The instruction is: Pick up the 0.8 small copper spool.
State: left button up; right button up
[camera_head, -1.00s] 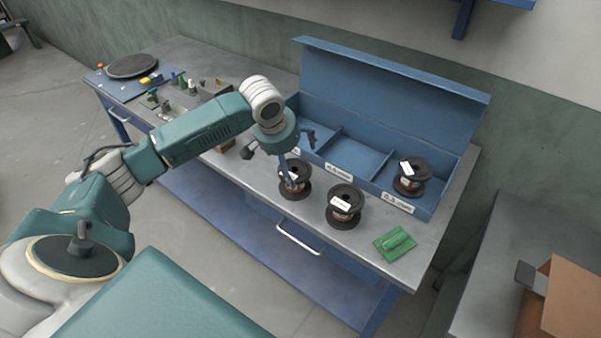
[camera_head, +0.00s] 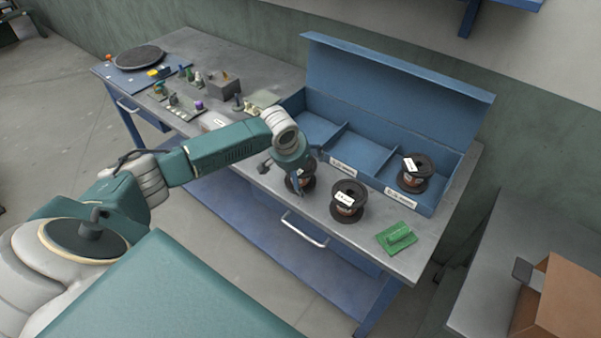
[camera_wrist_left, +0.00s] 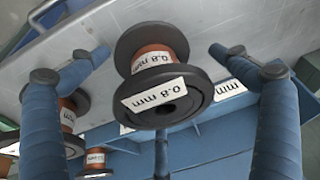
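The spool labelled 0.8 mm, dark flanges with copper wire, stands in the middle of the left wrist view (camera_wrist_left: 152,55). In the head view the leftmost copper spool (camera_head: 307,182) is partly hidden behind my left gripper (camera_head: 286,180). My left gripper (camera_wrist_left: 158,52) is open, its blue fingers spread to both sides of the 0.8 mm spool, with gaps visible between them and it. A third finger shows at the bottom of the wrist view. My right gripper is not in view.
A second spool (camera_head: 348,198) stands to the right on the grey table (camera_head: 345,235). A third spool (camera_head: 415,173) sits in the right compartment of the blue box (camera_head: 385,72). Small parts stand at the left.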

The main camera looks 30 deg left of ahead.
pick_arm(q)
jog(key=shift+s, duration=0.15)
jog(key=c, duration=1.8)
jog(key=shift+c, duration=0.6)
jog(key=shift+r, duration=0.15)
jog(key=shift+c, duration=0.6)
